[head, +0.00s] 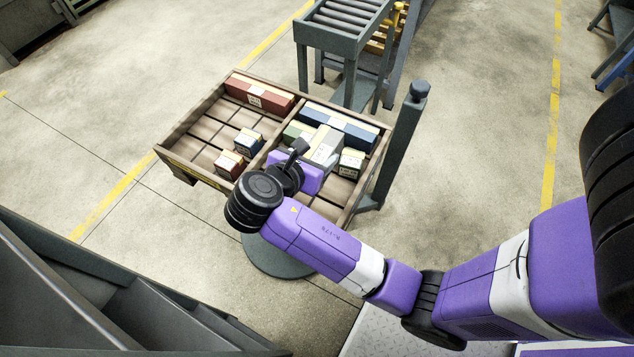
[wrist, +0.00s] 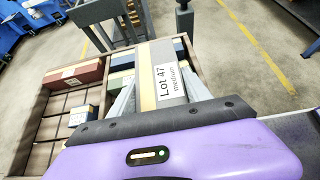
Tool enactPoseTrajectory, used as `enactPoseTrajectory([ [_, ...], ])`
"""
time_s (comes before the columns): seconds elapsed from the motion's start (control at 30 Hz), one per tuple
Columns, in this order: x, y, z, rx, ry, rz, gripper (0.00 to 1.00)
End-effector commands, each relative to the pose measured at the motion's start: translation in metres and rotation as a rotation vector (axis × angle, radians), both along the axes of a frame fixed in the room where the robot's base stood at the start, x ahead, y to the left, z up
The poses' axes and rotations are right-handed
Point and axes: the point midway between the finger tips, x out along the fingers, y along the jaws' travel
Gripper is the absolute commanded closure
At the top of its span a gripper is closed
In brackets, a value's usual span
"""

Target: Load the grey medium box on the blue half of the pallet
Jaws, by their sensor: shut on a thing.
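The grey medium box (wrist: 168,62) has a cream band and a white label reading "Lot 47 medium". My gripper (wrist: 158,92) is shut on it, with a finger along each side. In the head view the grey box (head: 327,146) is over the right half of the wooden pallet (head: 173,150), partly hidden by my gripper (head: 306,158). I cannot tell whether it touches the pallet floor. A divider splits the pallet into two halves. No blue marking on either half is clear to me.
The right half holds a long blue box (head: 340,124), a green box (head: 294,131) and a small pale box (head: 351,162). The left half holds a long red box (head: 258,94), a small red box (head: 229,163) and a small blue box (head: 248,141). A grey post (head: 402,140) stands beside the pallet.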

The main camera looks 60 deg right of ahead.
Motion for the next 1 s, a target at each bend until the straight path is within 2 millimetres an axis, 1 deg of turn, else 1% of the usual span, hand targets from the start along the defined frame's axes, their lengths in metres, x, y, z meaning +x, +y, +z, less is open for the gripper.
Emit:
enactPoseTrajectory([
  [0.03, 0.0, 0.0, -0.014, -0.003, 0.004, 0.0, 1.0],
  [0.2, 0.0, 0.0, -0.052, -0.002, 0.002, 0.002, 1.0],
  [0.3, 0.0, 0.0, -0.072, -0.002, 0.002, 0.002, 1.0],
  [0.4, 0.0, 0.0, -0.087, -0.002, 0.0, 0.002, 1.0],
  [0.63, 0.001, 0.0, -0.102, -0.002, -0.001, 0.002, 1.0],
  [0.83, 0.001, 0.0, -0.13, -0.002, 0.0, 0.001, 1.0],
  [0.9, 0.001, 0.0, -0.136, -0.002, -0.002, 0.003, 1.0],
  [1.0, 0.001, 0.0, -0.141, -0.002, -0.002, 0.002, 1.0],
])
